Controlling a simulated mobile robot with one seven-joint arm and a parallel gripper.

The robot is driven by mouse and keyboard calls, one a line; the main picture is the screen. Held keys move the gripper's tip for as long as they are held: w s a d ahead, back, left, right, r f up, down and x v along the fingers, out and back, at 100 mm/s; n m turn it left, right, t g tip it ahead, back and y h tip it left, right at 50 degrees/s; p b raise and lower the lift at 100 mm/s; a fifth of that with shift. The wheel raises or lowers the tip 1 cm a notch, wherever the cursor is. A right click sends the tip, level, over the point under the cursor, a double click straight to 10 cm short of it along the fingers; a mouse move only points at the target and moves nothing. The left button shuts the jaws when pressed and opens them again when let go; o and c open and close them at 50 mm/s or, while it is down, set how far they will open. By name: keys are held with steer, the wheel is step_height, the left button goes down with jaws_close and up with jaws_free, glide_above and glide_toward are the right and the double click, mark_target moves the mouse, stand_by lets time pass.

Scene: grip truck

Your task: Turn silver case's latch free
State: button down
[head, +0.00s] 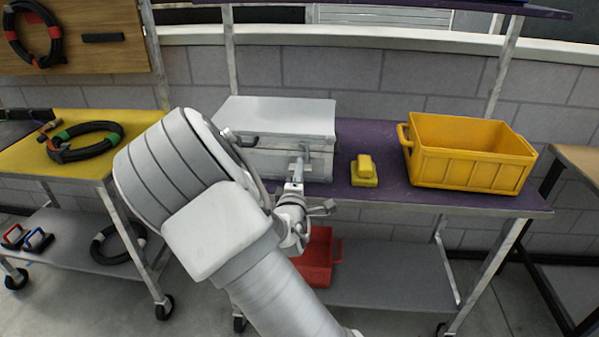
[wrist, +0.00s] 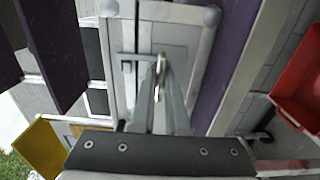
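The silver case (head: 275,112) sits shut on the purple-topped shelf, left of the yellow block. In the wrist view the case front (wrist: 198,45) fills the middle. A small latch (wrist: 160,72) of worn metal stands out from that front. My gripper (head: 297,160) reaches the case's front, right of its middle. In the wrist view my gripper's (wrist: 161,78) two fingers lie close together, one on each side of the latch, and look shut on it. My arm hides part of the case's left front in the head view. The latch itself is hard to make out there.
A yellow block (head: 364,171) and a yellow crate (head: 468,180) stand right of the case on the purple shelf (head: 395,145). A red bin (head: 318,262) is on the lower shelf; it also shows in the wrist view (wrist: 298,85). A yellow-topped cart (head: 25,158) holds coiled cable at left.

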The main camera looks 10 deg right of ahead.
steer(key=shift+m, duration=0.4)
steer(key=m+b, duration=0.2)
steer(key=m, duration=0.1)
steer(key=shift+f+m, duration=0.15)
steer(key=shift+m, duration=0.25)
steer(key=m+b, duration=0.3)
steer(key=m, duration=0.1)
steer(key=shift+b, duration=0.3)
steer(key=m+b, duration=0.3)
steer(key=m, duration=0.2)
steer(key=shift+b, duration=0.4)
steer(key=shift+m+b, duration=1.85)
steer(key=shift+m, duration=0.35)
steer(key=c, duration=0.9)
jaws_free()
